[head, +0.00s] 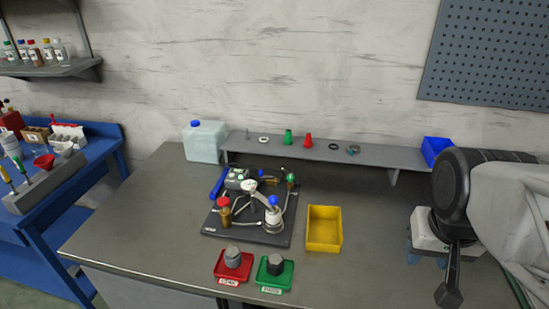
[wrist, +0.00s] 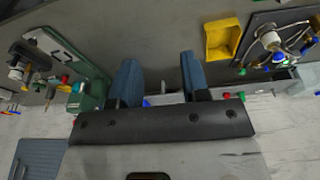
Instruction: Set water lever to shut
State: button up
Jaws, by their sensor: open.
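A dark board (head: 249,235) on the bench carries a fitting with hoses and coloured knobs. It has a red knob (head: 223,202), a blue knob (head: 273,201) and a green knob (head: 290,178). I cannot tell which part is the water lever or how it is set. The board also shows at the upper right of the wrist view (wrist: 255,24). My gripper (wrist: 160,80) is open and empty in the wrist view, its two blue-grey fingers apart. It is well away from the board and touches nothing on it.
A yellow tray (head: 324,230) lies right of the board. A red bin (head: 233,266) and a green bin (head: 274,273) stand in front. A grey shelf (head: 380,158) runs behind. A green-framed unit (wrist: 88,70) is left of my fingers in the wrist view.

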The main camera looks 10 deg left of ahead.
jog(key=w+a+r+m, duration=0.1)
jog(key=w+a, duration=0.2)
jog(key=w, duration=0.4)
jog(key=w+a+r+m, duration=0.1)
jog(key=w+a, duration=0.1)
jog(key=w, duration=0.5)
jog(key=m+h, duration=0.3)
jog(key=m, duration=0.3)
send_near(260, 171)
jog(key=d+f, duration=0.1)
jog(key=shift+w+a+f+t, duration=0.1)
jog(key=shift+a+f+t, duration=0.15)
jog(key=shift+t, duration=0.05)
jog(key=shift+f, duration=0.15)
jog(key=shift+x, duration=3.75)
grip_shut()
